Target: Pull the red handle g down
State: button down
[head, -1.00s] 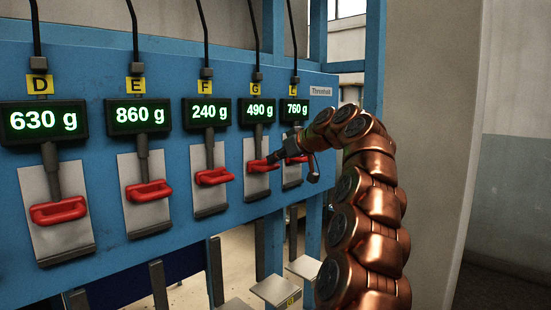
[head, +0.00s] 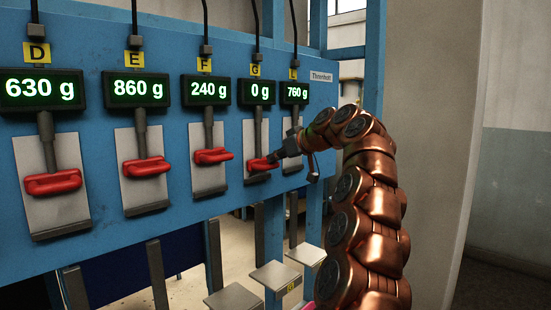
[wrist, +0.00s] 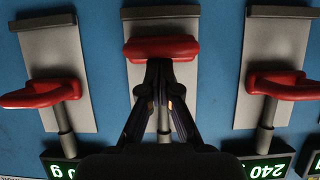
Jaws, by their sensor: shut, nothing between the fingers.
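The red handle G (head: 262,163) is on the blue panel under the G label, and its display (head: 257,91) reads 0 g. In the wrist view, which is upside down, handle G (wrist: 160,47) sits nearer the lower end of its grey plate than its neighbours do on theirs. My gripper (head: 276,157) is at the handle from the right. In the wrist view its fingertips (wrist: 160,66) are together against or just at the handle's bar, with nothing between them. I cannot tell whether they touch it.
Red handles D (head: 53,182), E (head: 147,167) and F (head: 213,156) stand to the left. The handle under the 760 g display (head: 295,93) is hidden behind my gripper in the head view. Grey platforms (head: 272,276) stand below the panel. A wall is at the right.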

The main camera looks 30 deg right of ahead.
aim_at(273, 165)
jog(key=shift+f, duration=0.35)
jog(key=r+p, duration=0.4)
jog(key=shift+w+r, duration=0.4)
jog(key=v, duration=1)
jog(key=shift+b, duration=0.4)
jog(key=shift+f, duration=0.1)
